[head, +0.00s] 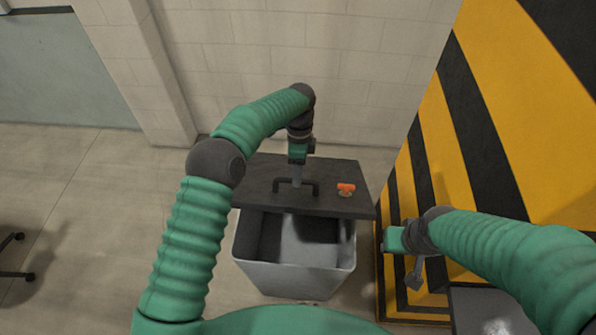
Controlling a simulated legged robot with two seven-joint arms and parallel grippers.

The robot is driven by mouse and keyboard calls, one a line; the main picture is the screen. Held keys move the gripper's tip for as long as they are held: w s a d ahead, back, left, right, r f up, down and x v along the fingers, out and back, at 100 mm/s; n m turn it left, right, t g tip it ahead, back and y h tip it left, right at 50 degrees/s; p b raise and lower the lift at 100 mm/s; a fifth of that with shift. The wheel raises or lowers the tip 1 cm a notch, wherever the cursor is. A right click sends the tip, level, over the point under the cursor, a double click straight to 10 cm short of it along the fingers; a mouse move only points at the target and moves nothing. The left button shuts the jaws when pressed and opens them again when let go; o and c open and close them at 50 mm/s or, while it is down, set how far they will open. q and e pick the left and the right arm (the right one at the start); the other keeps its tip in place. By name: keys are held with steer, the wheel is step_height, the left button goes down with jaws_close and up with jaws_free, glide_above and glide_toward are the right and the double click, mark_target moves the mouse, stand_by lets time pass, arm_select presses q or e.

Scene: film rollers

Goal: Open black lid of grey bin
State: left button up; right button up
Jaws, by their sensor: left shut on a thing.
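The grey bin (295,279) stands on the floor ahead of me, and its dark inside shows from above. The black lid (255,190) lies off toward the wall behind the bin's opening, so the front of the bin is uncovered. Its far side is hidden under the lid. A dark bar handle (314,187) stands on the lid. My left gripper (297,183) points down and is shut on the handle. My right gripper (415,280) is right of the bin, apart from it, and too small to read.
A small orange object (346,188) sits on the lid's right part. A yellow and black striped wall (500,110) rises on the right, close to my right arm. A pale block wall (350,60) is behind the bin. The floor (90,200) on the left is mostly clear.

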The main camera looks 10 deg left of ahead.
arm_select(q)
steer(key=shift+w+f, duration=0.1)
steer(key=shift+w, duration=0.15)
steer(key=shift+s, duration=0.1)
stand_by(0.5)
steer(key=w+r+p, duration=0.3)
steer(key=r+p, duration=0.6)
steer(key=r, duration=0.7)
steer(key=shift+w+r, duration=0.15)
steer(key=shift+r, duration=0.1)
